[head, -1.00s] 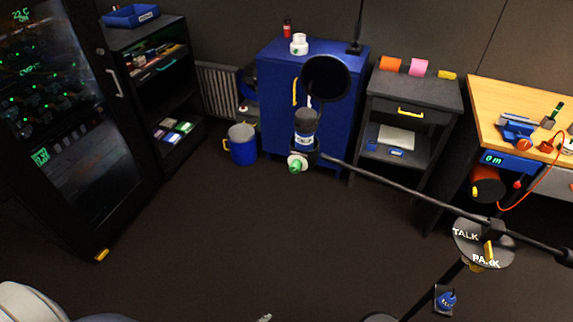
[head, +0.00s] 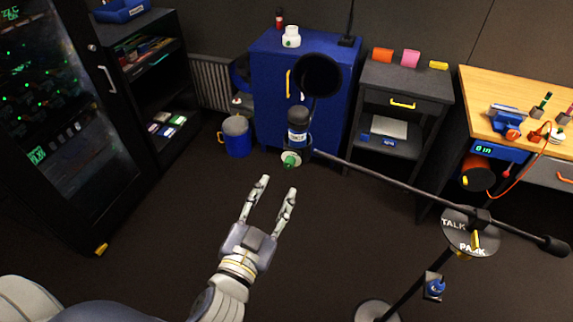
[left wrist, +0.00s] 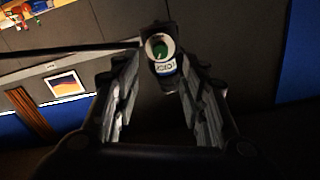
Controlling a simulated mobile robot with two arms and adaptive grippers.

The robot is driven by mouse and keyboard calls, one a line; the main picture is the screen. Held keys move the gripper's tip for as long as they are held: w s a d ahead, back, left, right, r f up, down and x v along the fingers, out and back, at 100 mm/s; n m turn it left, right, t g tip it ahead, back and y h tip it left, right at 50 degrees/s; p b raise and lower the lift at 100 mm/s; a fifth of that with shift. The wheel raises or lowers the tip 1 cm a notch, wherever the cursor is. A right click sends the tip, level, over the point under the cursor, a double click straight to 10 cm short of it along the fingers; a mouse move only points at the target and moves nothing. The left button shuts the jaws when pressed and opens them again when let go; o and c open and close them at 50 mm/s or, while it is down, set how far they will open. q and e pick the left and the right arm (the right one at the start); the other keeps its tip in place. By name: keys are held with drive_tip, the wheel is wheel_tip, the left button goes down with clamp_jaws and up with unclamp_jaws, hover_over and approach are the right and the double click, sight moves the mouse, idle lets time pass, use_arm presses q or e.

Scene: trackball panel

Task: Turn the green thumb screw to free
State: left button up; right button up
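The green thumb screw (head: 291,160) sits on a white fitting at the end of the dark boom arm (head: 390,180), just below a microphone (head: 298,128). My left gripper (head: 279,186) is open and empty. Its two fingers point up toward the screw from just below it in the head view, apart from it. In the left wrist view the green screw (left wrist: 159,50) shows inside a round white ring, framed between the tips of the open fingers. My right gripper is not in view.
A round pop filter (head: 318,75) hangs above the microphone. The boom runs right to a stand with a disc (head: 470,232) marked TALK and PARK. A blue cabinet (head: 268,90) stands behind, bearing a white item with green (head: 291,38). The middle floor is clear.

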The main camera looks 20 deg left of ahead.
sight(288, 166)
use_arm(q)
drive_tip(key=w+p, duration=0.2)
drive_tip(key=w, duration=0.5)
drive_tip(key=shift+d+r, duration=0.1)
drive_tip(key=shift+w+p, duration=0.4)
drive_tip(key=shift+w, duration=0.35)
drive_tip(key=shift+c, duration=0.3)
clamp_jaws()
